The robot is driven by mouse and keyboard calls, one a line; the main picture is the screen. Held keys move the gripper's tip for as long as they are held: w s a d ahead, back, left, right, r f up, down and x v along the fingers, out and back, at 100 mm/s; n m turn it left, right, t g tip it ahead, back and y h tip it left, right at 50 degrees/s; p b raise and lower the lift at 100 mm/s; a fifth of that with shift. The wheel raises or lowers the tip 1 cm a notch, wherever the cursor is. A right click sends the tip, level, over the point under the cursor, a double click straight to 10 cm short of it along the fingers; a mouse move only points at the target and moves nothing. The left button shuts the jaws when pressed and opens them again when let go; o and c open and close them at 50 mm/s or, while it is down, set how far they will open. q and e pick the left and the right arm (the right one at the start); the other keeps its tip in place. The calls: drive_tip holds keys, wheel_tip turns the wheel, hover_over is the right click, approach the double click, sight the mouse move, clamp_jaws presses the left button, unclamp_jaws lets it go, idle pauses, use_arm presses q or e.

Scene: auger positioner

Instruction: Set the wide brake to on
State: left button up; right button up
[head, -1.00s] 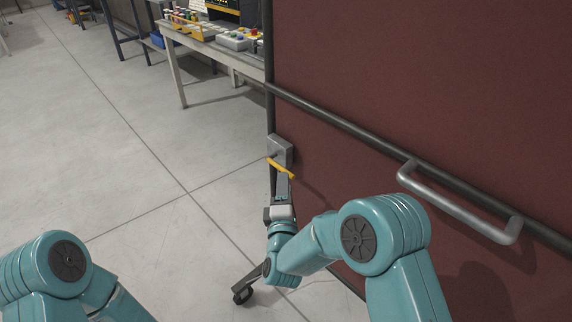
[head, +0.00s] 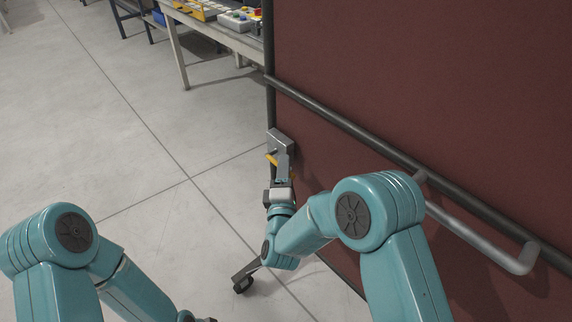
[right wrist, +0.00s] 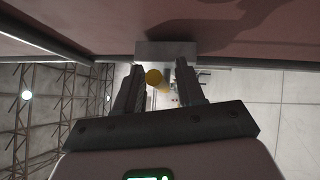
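My right gripper (head: 284,150) is at the box and hides the middle of the lever. In the right wrist view, the two dark fingers (right wrist: 160,82) stand apart with the yellow lever (right wrist: 153,77) between them, nearer the left finger. The grey box (right wrist: 165,50) lies just beyond the fingertips. I cannot make out any on or off marking. My left arm shows at the bottom left, but its gripper is out of view.
The dark red panel (head: 430,90) fills the right side, with a dark rail (head: 350,127) and a silver handle (head: 480,240). A caster foot (head: 243,283) stands below. A workbench (head: 225,38) is at the back. The floor to the left is clear.

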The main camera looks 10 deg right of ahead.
drive_tip(key=shift+s+r, duration=0.1)
drive_tip(key=c, duration=0.7)
clamp_jaws()
drive_tip(key=shift+r+p, duration=0.35)
drive_tip(key=shift+p, duration=0.25)
drive_tip(key=r+n+g+p, duration=0.1)
drive_tip(key=p, duration=0.2)
drive_tip(key=r+n+g+p, duration=0.1)
drive_tip(key=g+p, duration=0.1)
drive_tip(key=p, duration=0.2)
drive_tip(key=w+r+n+g+p, duration=0.1)
drive_tip(key=n+p, duration=0.1)
drive_tip(key=p, duration=0.1)
drive_tip(key=shift+a+r, duration=0.25)
drive_tip(key=shift+w+g+p, duration=0.1)
drive_tip(key=shift+g+p, duration=0.4)
drive_tip(key=shift+p, duration=0.5)
drive_tip(key=shift+a+n, duration=0.1)
drive_tip(key=shift+n, duration=0.2)
